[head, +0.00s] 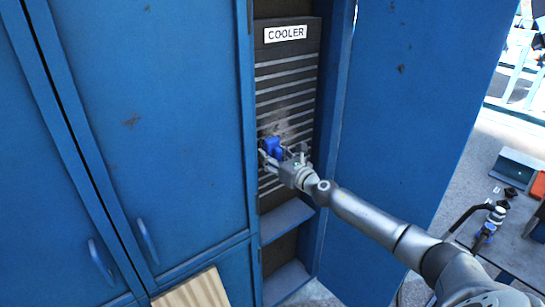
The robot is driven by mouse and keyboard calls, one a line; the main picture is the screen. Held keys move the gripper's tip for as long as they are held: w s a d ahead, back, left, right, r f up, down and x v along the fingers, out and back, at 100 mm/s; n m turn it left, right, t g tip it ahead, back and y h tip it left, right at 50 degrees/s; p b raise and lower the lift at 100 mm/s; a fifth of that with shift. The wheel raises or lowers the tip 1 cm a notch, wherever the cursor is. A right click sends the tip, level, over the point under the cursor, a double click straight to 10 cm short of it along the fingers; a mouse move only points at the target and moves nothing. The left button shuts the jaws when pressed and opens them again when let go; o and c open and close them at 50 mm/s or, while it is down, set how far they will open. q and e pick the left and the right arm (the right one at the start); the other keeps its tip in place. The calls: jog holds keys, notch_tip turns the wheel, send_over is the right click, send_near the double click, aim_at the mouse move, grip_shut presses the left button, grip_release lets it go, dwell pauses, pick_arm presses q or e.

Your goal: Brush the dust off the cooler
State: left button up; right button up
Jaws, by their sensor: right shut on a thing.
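The cooler (285,75) is a dark panel with pale horizontal slats inside an open blue cabinet, under a white label reading COOLER (286,33). A greyish-brown patch of dust (284,128) shows on its middle slats. My right gripper (272,157) is shut on a blue object (272,147), probably the brush, in front of the slats just below the dust. I cannot tell whether the blue object touches the slats. Its lower part is hidden by the gripper. My left gripper is not in view.
The open blue door (400,110) stands to the right, behind my right arm. Closed blue doors (150,120) with handles fill the left. A shelf (286,220) sits below the cooler. A wooden board (195,292) is at the bottom. A bench with items (510,245) is at right.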

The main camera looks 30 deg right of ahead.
jog(key=shift+w+a, duration=0.1)
jog(key=shift+w, duration=0.9)
